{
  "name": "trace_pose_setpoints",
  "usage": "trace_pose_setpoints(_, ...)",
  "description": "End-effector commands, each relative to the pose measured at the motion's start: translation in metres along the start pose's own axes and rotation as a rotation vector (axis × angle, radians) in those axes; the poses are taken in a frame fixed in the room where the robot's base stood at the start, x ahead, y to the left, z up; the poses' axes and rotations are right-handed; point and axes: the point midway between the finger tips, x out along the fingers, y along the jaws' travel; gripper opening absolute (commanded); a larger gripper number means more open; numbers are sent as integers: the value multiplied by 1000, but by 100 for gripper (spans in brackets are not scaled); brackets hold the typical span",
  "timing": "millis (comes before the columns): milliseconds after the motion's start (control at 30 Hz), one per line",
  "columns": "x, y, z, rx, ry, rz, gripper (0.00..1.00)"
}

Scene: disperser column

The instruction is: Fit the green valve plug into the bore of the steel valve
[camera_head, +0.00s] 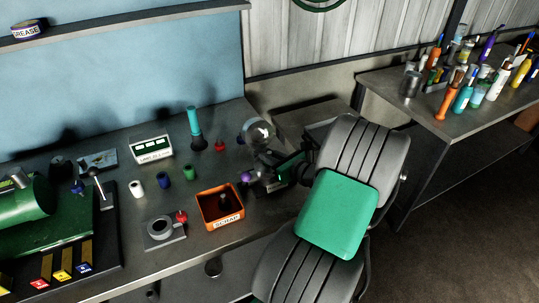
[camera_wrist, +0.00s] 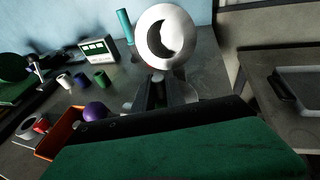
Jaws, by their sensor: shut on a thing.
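The green valve plug (camera_head: 190,173) appears to be the small green cylinder standing on the bench beside a blue and a white one. It also shows in the wrist view (camera_wrist: 101,78). The steel valve (camera_head: 259,132) appears to be the shiny round ball at my fingertips. In the wrist view the steel valve (camera_wrist: 176,52) shows a dark crescent opening facing the camera. My gripper (camera_wrist: 166,90) is shut on it, to the right of the green plug and apart from it. My fingers (camera_head: 270,165) are partly hidden in the head view.
An orange scrap bin (camera_head: 221,220) stands in front of the green plug. A purple ball (camera_wrist: 95,110) is beside the bin. Green machinery (camera_head: 35,215) occupies the left.

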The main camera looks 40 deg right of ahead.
Motion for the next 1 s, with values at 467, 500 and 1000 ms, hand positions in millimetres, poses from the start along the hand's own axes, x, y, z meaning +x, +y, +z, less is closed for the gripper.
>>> trace_pose_setpoints(467, 3, 0, -12, 1, 0, 0, 0)
trace_pose_setpoints(500, 3, 0, -12, 1, 1, 0, 18)
trace_pose_setpoints(1000, 4, 4, -14, 6, 5, 8, 41)
